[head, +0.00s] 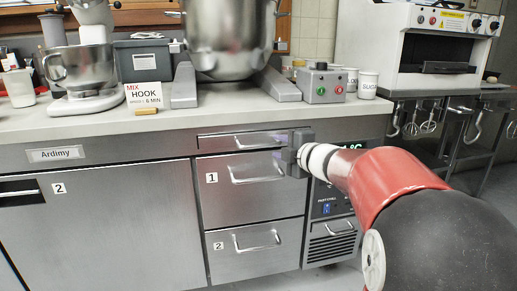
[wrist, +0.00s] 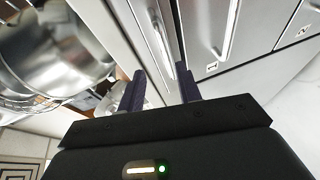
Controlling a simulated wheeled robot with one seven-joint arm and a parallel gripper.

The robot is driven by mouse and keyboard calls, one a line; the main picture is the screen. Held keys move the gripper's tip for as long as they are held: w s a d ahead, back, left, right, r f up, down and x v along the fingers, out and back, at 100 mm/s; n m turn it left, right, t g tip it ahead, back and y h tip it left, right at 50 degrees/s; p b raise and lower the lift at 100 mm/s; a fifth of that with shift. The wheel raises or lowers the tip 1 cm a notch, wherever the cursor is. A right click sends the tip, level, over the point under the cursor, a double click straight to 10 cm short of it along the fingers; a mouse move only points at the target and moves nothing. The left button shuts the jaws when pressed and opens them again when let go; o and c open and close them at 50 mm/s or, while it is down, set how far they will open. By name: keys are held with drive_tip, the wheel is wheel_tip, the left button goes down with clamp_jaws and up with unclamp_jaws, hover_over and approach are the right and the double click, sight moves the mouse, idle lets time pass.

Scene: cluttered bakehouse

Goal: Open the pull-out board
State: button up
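The pull-out board (head: 215,142) is a thin steel front under the worktop, above drawer 1, and looks shut. Its bar handle (head: 262,144) runs along it; my gripper hides the right part. My gripper (head: 291,150) is at the right end of the board's front. In the wrist view my gripper (wrist: 160,76) has its two dark fingers spread apart. The board's handle (wrist: 158,38) shows between and just beyond the fingertips. I cannot tell whether a finger touches it.
Drawer 1 (head: 218,197) and drawer 2 (head: 222,262), each with a bar handle, lie below the board. A wide cupboard front (head: 110,225) is at left. The worktop (head: 60,125) carries mixers, a sign and a control box (head: 323,85).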

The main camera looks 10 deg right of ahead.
sight(263, 146)
drive_tip(key=shift+n+g+y, duration=0.3)
drive_tip(key=shift+n+y, duration=0.2)
drive_tip(key=shift+n, duration=0.3)
drive_tip(key=x, duration=0.5)
drive_tip(key=f+x, duration=0.1)
drive_tip(key=x, duration=0.2)
drive_tip(key=shift+w+a, duration=0.1)
drive_tip(key=shift+a, duration=0.25)
clamp_jaws()
